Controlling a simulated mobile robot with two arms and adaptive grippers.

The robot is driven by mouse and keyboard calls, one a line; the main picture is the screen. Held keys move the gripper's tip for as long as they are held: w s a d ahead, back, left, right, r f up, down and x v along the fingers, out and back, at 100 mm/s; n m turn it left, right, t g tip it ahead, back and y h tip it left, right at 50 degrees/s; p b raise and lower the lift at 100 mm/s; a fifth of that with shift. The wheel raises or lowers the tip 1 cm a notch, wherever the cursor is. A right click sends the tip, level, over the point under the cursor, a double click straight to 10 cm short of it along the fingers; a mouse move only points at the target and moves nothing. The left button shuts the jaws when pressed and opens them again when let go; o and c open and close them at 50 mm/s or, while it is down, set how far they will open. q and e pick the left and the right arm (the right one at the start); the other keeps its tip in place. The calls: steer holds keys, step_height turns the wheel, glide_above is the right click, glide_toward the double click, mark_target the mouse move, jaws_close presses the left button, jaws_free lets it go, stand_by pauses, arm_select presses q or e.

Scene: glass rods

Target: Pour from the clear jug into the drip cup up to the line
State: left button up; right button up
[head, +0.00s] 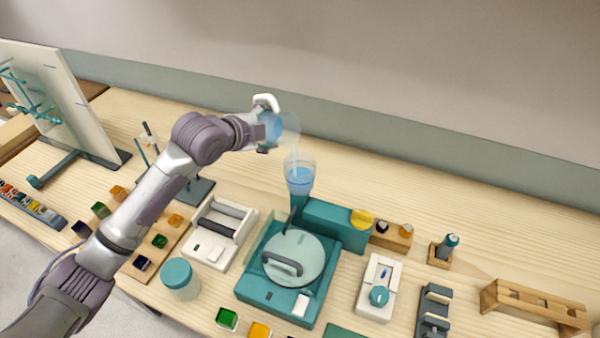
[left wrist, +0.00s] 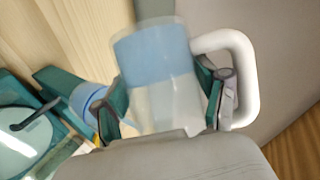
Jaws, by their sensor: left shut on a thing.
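The clear jug (left wrist: 168,90) holds blue liquid and has a white handle (left wrist: 240,65). My left gripper (head: 268,130) is shut on the jug and holds it tilted above and a little left of the drip cup. The jug (head: 288,130) also shows in the head view, with a thin pale stream falling from it into the cup. The drip cup (head: 300,180) is a clear tapered cup at the back of a teal machine, with blue liquid inside. It shows partly in the left wrist view (left wrist: 86,97). I cannot make out the line. My right gripper is not in view.
The teal machine with a round lid (head: 294,258) stands below the cup. A white tray device (head: 220,232) and a teal-lidded jar (head: 180,280) stand to its left. A white device (head: 379,288) and a wooden rack (head: 535,305) are to the right. The table's back right is clear.

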arm_select(q)
steer(key=shift+s+d+r+m+t+p, duration=0.1)
steer(key=shift+r+m+t+p, duration=0.4)
steer(key=shift+p, duration=0.3)
stand_by(1.6)
